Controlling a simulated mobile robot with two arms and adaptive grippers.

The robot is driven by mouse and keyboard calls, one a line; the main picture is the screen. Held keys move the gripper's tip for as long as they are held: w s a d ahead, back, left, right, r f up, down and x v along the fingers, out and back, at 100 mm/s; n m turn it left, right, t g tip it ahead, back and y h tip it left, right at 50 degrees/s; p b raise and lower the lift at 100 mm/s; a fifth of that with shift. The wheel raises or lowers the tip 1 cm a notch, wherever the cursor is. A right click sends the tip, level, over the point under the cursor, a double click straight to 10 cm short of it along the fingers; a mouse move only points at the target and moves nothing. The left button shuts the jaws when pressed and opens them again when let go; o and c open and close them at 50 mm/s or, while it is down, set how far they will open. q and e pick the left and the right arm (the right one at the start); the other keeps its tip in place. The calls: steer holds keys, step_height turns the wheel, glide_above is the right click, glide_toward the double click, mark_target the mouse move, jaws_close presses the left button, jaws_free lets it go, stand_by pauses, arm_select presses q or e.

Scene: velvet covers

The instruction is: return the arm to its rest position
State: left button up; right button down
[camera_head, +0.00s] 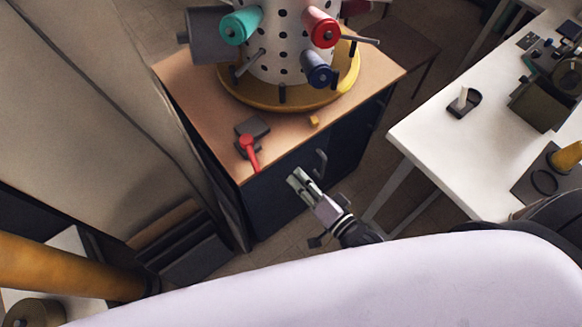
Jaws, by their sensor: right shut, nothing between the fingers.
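My right gripper (299,178) shows in the middle of the head view, in front of the dark cabinet (345,140) under the wooden top. Its fingers are shut with nothing between them. It appears near the cabinet's handle (321,162); whether it touches the handle I cannot tell. My left gripper is not in view. A broad pale part of my own body fills the bottom of the view.
On the wooden top (205,110) stand a white perforated drum (283,60) on a yellow base (262,97), a red-handled lever (249,150) and a small yellow block (314,121). A white table (440,130) with equipment is at right. Floor shows between them.

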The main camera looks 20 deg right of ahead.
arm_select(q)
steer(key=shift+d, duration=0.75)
arm_select(e)
steer(key=shift+s+d, duration=0.5)
steer(key=s+d+f+n+g+h, duration=0.1)
steer(key=s+d+f+n+g, duration=0.15)
steer(key=f, duration=0.65)
steer(key=s+d+f+n+g+h, duration=0.1)
steer(key=s+d+f+g+h, duration=0.15)
steer(key=f, duration=0.55)
steer(key=s+d+f+n+g+h, duration=0.1)
steer(key=s+d+f+n, duration=0.15)
steer(key=f, duration=0.65)
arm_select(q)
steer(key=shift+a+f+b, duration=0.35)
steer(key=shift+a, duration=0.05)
arm_select(e)
steer(key=s+d+f+n+g+h, duration=0.1)
steer(key=s+d+f+n+g, duration=0.1)
steer(key=s+f+g, duration=0.2)
steer(key=s+d+f+n+g+h, duration=0.1)
steer(key=s+f+g, duration=0.3)
steer(key=s+f, duration=0.7)
steer(key=s+d+n, duration=0.1)
steer(key=s, duration=0.5)
steer(key=shift+s+d, duration=0.25)
steer(key=shift+d, duration=0.05)
